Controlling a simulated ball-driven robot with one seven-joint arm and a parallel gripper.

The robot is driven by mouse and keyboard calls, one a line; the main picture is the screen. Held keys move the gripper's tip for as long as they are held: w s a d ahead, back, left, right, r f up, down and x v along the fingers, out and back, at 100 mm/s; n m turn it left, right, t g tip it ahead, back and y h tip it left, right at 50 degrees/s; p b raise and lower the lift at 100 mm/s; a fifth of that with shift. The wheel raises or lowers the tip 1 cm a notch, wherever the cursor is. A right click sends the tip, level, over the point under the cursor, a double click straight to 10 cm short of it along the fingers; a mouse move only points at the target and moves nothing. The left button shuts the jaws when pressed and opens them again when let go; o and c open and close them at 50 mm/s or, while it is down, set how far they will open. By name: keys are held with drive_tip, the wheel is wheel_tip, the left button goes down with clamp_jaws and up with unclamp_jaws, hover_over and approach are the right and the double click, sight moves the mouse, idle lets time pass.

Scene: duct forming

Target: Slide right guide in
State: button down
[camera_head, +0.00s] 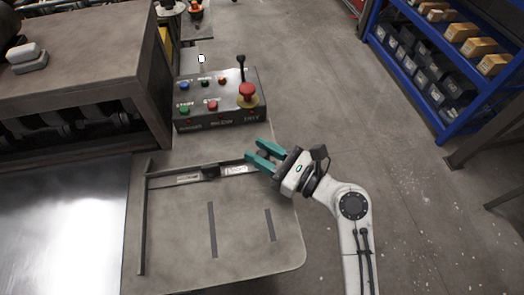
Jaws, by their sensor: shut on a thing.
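The right guide appears to be the long, low dark bar (165,181) lying across the far side of the grey feed table (180,245). It has pale labels and a dark block near its middle. My gripper (260,157) is at the bar's right end, near the table's right edge. Its teal fingers are closed on that end, and they hide the part between them. The arm reaches in from the lower right.
A control box (215,103) with coloured buttons, a red knob (247,92) and a black lever stands just beyond the guide. The machine housing (75,60) is at left. Two dark slots (212,230) mark the table. Blue shelving (408,75) stands far right; floor between is open.

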drive_tip(key=a+p, duration=0.1)
drive_tip(key=s+a+p, duration=0.1)
drive_tip(key=a, duration=0.1)
drive_tip(key=shift+a+r, duration=0.15)
drive_tip(key=shift+r, duration=0.05)
drive_tip(key=shift+s+a+f, duration=0.1)
drive_tip(key=shift+a+f, duration=0.05)
drive_tip(key=shift+a, duration=0.25)
drive_tip(key=c, duration=0.9)
unclamp_jaws()
drive_tip(key=shift+a, duration=0.15)
drive_tip(key=shift+s+d, duration=0.15)
drive_tip(key=shift+d, duration=0.25)
drive_tip(key=b+v, duration=0.1)
drive_tip(key=v, duration=0.9)
drive_tip(key=shift+d, duration=0.1)
